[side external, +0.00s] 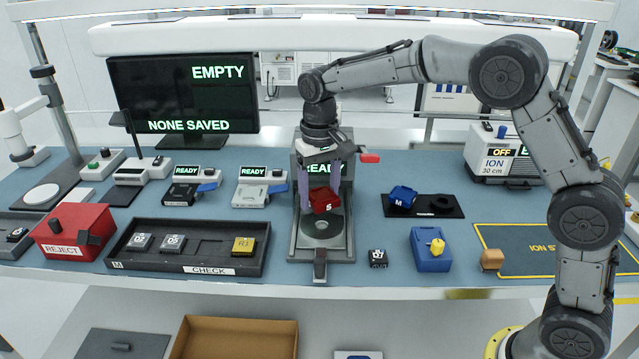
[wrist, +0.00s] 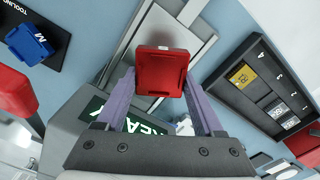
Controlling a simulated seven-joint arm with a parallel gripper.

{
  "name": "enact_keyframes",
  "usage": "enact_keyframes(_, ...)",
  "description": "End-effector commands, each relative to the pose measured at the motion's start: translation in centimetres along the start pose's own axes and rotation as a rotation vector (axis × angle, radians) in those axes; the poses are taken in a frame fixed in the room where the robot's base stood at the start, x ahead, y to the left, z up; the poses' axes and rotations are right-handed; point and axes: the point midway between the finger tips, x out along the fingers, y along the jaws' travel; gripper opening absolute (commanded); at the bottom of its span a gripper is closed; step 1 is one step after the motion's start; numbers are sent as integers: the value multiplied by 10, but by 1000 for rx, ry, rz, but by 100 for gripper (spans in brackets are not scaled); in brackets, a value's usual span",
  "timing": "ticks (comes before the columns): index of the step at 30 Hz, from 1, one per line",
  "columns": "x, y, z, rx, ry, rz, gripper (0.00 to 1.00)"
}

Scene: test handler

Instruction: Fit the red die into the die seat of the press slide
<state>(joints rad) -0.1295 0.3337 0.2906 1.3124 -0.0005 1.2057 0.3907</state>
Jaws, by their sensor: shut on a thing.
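The red die (side external: 324,200), marked S, is held between the two purple fingers of my gripper (side external: 318,195). It looks tilted in the side view. In the wrist view the red die (wrist: 161,71) sits between the fingertips (wrist: 163,80). The gripper is shut on it. The press slide (side external: 321,225), a grey frame with a round dark seat, lies below the die. The die appears above the seat and apart from it. In the wrist view the die hides the seat and part of the slide (wrist: 185,20). The press screen (side external: 322,168) behind reads READY.
A blue die (side external: 403,196) marked M sits on a dark tooling mat (side external: 447,207) to the right. A black CHECK tray (side external: 190,262) and a red REJECT bin (side external: 72,232) stand left. A small dark block (side external: 377,258) and a blue holder (side external: 431,258) stand front right.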

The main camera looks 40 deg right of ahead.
Motion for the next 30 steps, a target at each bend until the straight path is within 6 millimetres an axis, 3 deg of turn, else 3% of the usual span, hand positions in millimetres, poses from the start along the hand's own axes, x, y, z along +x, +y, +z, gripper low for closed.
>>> enact_keyframes(12,28,0,0,0,1,0,5)
enact_keyframes(30,30,0,0,0,2,-1,5)
